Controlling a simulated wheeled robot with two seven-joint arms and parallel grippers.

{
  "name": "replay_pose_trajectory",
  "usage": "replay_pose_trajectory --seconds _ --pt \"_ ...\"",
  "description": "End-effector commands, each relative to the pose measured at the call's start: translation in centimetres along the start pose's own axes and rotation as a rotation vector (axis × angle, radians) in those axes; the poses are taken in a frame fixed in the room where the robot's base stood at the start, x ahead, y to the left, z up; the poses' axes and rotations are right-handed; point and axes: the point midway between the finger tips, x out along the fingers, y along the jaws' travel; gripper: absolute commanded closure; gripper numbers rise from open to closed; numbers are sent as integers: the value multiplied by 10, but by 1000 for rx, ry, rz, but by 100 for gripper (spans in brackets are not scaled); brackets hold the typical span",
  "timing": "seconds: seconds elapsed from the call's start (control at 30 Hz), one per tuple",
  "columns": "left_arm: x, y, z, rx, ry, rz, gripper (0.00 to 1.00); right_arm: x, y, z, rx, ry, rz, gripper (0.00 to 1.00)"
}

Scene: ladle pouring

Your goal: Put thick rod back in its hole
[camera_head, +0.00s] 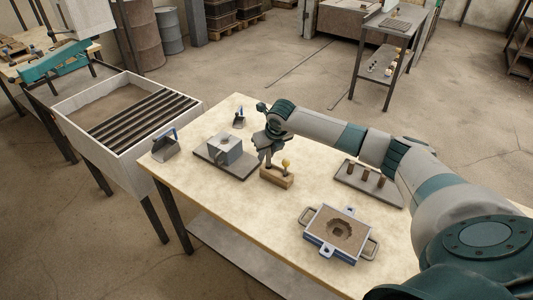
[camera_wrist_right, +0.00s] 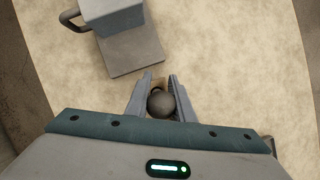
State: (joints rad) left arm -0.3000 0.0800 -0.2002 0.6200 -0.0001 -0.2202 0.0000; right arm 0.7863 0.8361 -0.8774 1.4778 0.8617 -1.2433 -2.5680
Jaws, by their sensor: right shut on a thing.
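A small wooden block (camera_head: 277,178) stands near the middle of the table. A rod with a yellow knob (camera_head: 286,164) stands upright at the block's right end. My right gripper (camera_head: 267,159) is over the block's left end, pointing down. In the right wrist view my right gripper (camera_wrist_right: 160,92) is shut on a rod with a dark round knob (camera_wrist_right: 160,103). A bit of the wooden block (camera_wrist_right: 161,82) shows beyond the knob, between the fingers. I cannot tell whether the held rod's lower end is inside the hole or just above it. My left gripper is not in view.
A blue-framed sand mold (camera_head: 323,214) stands at the front. A tray (camera_head: 394,193) with brown cylinders lies to the right.

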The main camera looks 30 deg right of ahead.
Motion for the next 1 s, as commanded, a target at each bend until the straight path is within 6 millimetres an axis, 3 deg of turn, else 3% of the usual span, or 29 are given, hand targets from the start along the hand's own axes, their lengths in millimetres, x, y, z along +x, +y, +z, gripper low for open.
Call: replay_pose_trajectory --seconds 0.83,0.87,0.9,0.93,1.0 --pt "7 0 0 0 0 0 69 17 0 -7 0 0 0 95" --pt "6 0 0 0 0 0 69 16 0 -7 0 -1 0 74" --pt "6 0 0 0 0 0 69 16 0 -7 0 0 0 64" --pt "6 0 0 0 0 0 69 16 0 -7 0 0 0 57" --pt "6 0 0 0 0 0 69 16 0 -7 0 0 0 57"
